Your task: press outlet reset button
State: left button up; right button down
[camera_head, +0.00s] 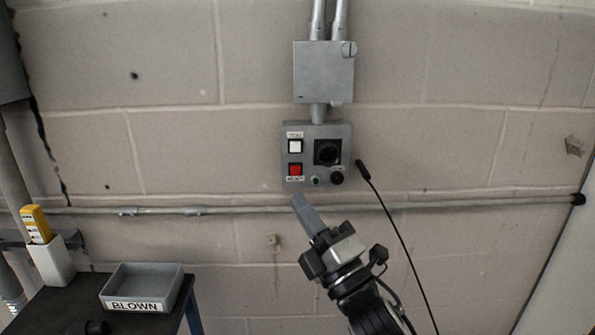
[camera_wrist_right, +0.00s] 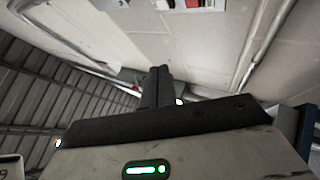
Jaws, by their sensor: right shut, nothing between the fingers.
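A grey outlet panel (camera_head: 317,154) is mounted on the block wall. It has a white button (camera_head: 295,146) at upper left, a red button (camera_head: 295,170) with a label below it, and a dark round socket (camera_head: 327,152) at right. A small green light and a black knob (camera_head: 337,178) sit along its lower edge. My right gripper (camera_head: 300,200) is shut and empty, its fingertips just below the red button in the picture; I cannot tell the gap to the panel. In the right wrist view the red button (camera_wrist_right: 194,3) is cut by the top edge. My left gripper is not in view.
A grey junction box (camera_head: 323,72) with conduits is above the panel. A black cable (camera_head: 390,220) hangs at right. A horizontal pipe (camera_head: 470,203) crosses the wall. A dark table (camera_head: 60,300) at lower left holds a tray labelled BLOWN (camera_head: 142,303) and a white holder (camera_head: 50,262) with a yellow device (camera_head: 36,224).

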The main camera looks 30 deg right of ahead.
jog(key=shift+w+d+b, duration=0.15)
jog(key=shift+w+d, duration=0.6)
jog(key=shift+w, duration=0.45)
jog(key=shift+w+d+b, duration=0.1)
jog(key=shift+w+d, duration=0.7)
jog(key=shift+w, duration=0.4)
jog(key=shift+w+d+b, duration=0.15)
jog(key=shift+w+d, duration=0.6)
jog(key=shift+w, duration=0.45)
jog(key=shift+w, duration=0.15)
jog(key=shift+w+d, duration=0.2)
jog(key=shift+w, duration=0.05)
jog(key=shift+w+d, duration=0.2)
jog(key=shift+w, duration=0.15)
jog(key=shift+s, duration=0.15)
jog(key=shift+s+a, duration=0.4)
jog(key=shift+s, duration=0.2)
jog(key=shift+s+a, duration=0.45)
jog(key=shift+s, duration=0.25)
jog(key=shift+s+a, duration=0.45)
jog(key=shift+s, duration=0.3)
jog(key=shift+s+a, duration=0.45)
jog(key=shift+s, duration=0.25)
